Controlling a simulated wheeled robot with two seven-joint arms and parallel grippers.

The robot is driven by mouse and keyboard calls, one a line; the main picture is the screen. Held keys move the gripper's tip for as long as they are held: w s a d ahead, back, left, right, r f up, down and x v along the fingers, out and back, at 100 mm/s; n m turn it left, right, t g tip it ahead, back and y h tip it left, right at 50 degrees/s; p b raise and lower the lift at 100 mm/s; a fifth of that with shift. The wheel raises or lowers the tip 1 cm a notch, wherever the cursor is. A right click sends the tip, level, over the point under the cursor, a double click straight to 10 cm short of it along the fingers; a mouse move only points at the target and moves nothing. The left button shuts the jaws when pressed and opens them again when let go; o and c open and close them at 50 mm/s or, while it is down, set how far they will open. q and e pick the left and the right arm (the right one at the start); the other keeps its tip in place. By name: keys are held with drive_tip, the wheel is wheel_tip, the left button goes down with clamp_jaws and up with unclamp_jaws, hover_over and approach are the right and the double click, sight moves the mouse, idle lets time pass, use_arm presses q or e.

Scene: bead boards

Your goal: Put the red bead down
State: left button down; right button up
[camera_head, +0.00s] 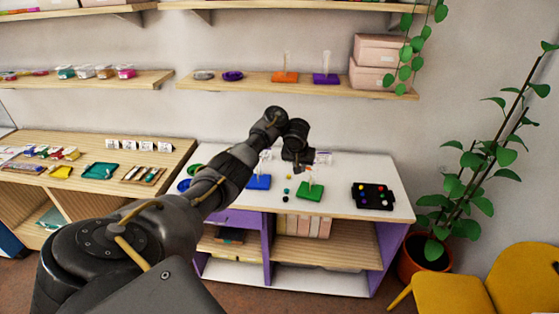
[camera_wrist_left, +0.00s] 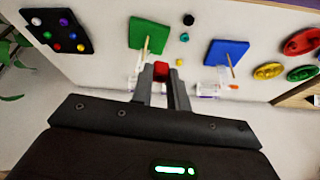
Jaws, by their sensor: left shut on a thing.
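My left gripper (camera_head: 299,164) is over the white tabletop, near the back of the boards. In the left wrist view my left gripper (camera_wrist_left: 161,75) is shut on the red bead (camera_wrist_left: 161,68), which shows between the fingertips. A green board (camera_wrist_left: 151,32) with a thin upright peg (camera_wrist_left: 146,46) lies beyond the bead. A blue board (camera_wrist_left: 227,52) with its own peg lies to the right. The green board (camera_head: 309,195) and blue board (camera_head: 257,183) also show in the head view. The bead is not clear there. My right gripper is not in view.
A black tray (camera_wrist_left: 56,45) with several coloured beads lies at the left of the wrist view. Loose black (camera_wrist_left: 188,19), teal (camera_wrist_left: 184,37) and yellow (camera_wrist_left: 180,62) beads lie between the boards. Coloured dishes (camera_wrist_left: 268,71) stand at the right. Clear containers (camera_wrist_left: 217,89) are near the gripper.

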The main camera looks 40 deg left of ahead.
use_arm(q)
drive_tip(key=s+d+r+m+h, duration=0.1)
drive_tip(key=s+d+r+m, duration=0.25)
drive_tip(key=d, duration=0.65)
drive_tip(key=s+d+r+m+h, duration=0.25)
drive_tip(key=s+d+m, duration=0.25)
drive_tip(key=d, duration=0.6)
drive_tip(key=s+d+r+m+h, duration=0.1)
drive_tip(key=s+d+r+m, duration=0.35)
drive_tip(key=d, duration=0.55)
drive_tip(key=s+a+f+m+g+h+b, duration=0.1)
drive_tip(key=s+a+f+m+b, duration=0.2)
drive_tip(key=s, duration=0.6)
wheel_tip(320, 180, down, 13)
drive_tip(key=b, duration=1.1)
drive_tip(key=shift+s+d, duration=0.45)
